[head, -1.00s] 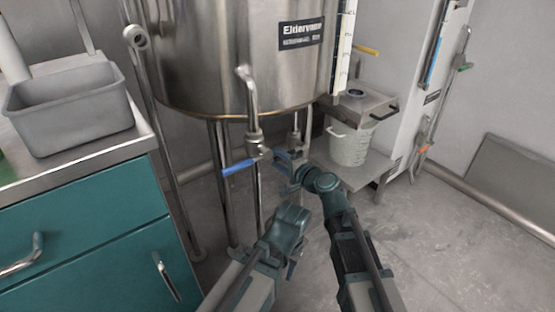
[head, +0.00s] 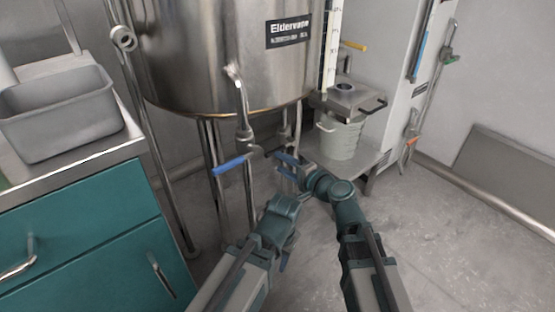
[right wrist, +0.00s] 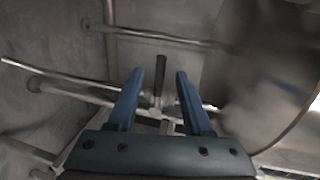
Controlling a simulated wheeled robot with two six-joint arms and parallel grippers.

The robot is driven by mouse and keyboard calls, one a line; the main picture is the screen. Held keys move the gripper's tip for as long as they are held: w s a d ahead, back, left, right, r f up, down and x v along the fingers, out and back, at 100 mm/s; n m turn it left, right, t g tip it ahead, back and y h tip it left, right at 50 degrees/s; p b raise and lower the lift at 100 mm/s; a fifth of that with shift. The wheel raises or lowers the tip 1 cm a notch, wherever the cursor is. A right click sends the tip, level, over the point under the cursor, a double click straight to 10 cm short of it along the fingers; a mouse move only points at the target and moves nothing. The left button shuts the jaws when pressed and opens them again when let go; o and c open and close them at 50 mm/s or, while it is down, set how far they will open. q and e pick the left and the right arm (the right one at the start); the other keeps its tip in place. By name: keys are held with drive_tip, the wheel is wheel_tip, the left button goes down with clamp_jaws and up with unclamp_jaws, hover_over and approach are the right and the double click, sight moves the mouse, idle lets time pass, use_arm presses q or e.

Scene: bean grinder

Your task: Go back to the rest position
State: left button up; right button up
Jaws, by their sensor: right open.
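My right gripper (head: 280,160) is in the middle of the head view, just right of the blue-handled tap under the steel tank. In the right wrist view its two blue fingers (right wrist: 160,74) are apart with nothing held. A dark upright handle and pipe fitting (right wrist: 160,85) show in the gap beyond the fingers; I cannot tell how far off they are. My left arm (head: 262,240) reaches in at bottom centre, beside the right arm. Its jaws are mostly hidden behind its own wrist.
The steel tank (head: 200,60) stands ahead, with its blue tap handle (head: 229,165) sticking out left. A pale bucket (head: 342,140) sits under the grinder outlet (head: 350,98) at right. A teal cabinet (head: 90,235) carries a grey tub (head: 65,115) at left. Floor at lower right is clear.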

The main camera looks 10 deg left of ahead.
idle(0.3)
drive_tip(key=s+d+f+n+g+h, duration=0.45)
drive_tip(key=s+d+f+h, duration=0.2)
drive_tip(key=d+f, duration=0.35)
drive_tip(key=s+d+f+n+g+h, duration=0.5)
drive_tip(key=s+d+f, duration=0.3)
drive_tip(key=d, duration=0.4)
drive_tip(key=s+a+r+n+g+p, duration=0.1)
drive_tip(key=s+a+r+n+p, duration=0.15)
drive_tip(key=a+r+p, duration=0.45)
drive_tip(key=s+a+r+n+g+p, duration=0.1)
drive_tip(key=s+a+r+p, duration=0.25)
drive_tip(key=r+p, duration=0.75)
wheel_tip(320, 180, up, 37)
drive_tip(key=p, duration=3.6)
drive_tip(key=shift+s+h, duration=0.2)
drive_tip(key=shift+h, duration=0.25)
drive_tip(key=shift+d+f, duration=0.1)
